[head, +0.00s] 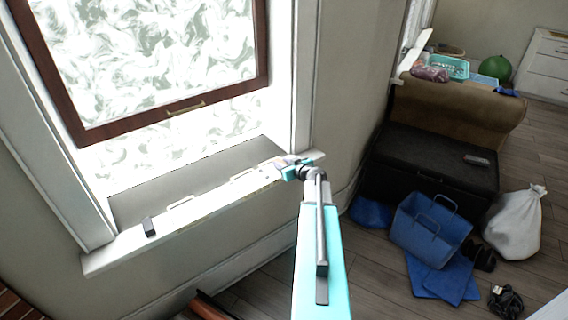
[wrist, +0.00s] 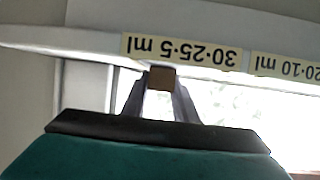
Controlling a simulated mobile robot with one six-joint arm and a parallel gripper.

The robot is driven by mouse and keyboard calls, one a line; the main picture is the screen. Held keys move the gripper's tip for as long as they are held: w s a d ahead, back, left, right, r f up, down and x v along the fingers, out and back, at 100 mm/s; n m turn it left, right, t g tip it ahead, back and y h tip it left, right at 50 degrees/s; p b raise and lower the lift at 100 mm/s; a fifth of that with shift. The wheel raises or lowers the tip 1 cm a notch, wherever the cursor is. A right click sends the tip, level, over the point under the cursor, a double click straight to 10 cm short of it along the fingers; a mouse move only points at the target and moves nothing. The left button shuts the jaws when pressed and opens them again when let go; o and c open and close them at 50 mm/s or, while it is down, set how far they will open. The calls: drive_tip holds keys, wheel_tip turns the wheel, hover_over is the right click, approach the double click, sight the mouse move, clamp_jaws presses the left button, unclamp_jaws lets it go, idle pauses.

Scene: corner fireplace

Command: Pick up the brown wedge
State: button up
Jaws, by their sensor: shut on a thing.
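The brown wedge (wrist: 161,77) shows as a small brown block between the fingertips in the wrist view. My gripper (wrist: 160,86) is shut on it, with one dark finger on each side. In the head view my gripper (head: 287,165) is over the right end of the white windowsill (head: 118,253). The wedge cannot be made out there, and I cannot tell whether it touches the sill.
A small dark block (head: 149,227) stands on the sill's left part. Yellow labels (wrist: 187,51) with upside-down measures show just beyond the wedge. Right of the arm are a blue bag (head: 430,230), a white sack (head: 514,222) and a black chest (head: 430,165).

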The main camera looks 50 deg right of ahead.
drive_tip(key=shift+r+b, duration=0.3)
drive_tip(key=shift+r, duration=0.5)
drive_tip(key=shift+r+b, duration=0.3)
drive_tip(key=shift+r, duration=0.6)
drive_tip(key=s+a+p, duration=0.3)
drive_tip(key=s, duration=0.4)
drive_tip(key=s+a+r+p, duration=0.1)
drive_tip(key=s+a+p, duration=0.2)
drive_tip(key=s, duration=0.3)
drive_tip(key=shift+s+a+r, duration=0.3)
drive_tip(key=shift+s+a, duration=0.1)
drive_tip(key=shift+s+a+f+p, duration=0.1)
drive_tip(key=shift+s+f+p, duration=0.1)
drive_tip(key=shift+p, duration=0.4)
drive_tip(key=shift+w, duration=0.1)
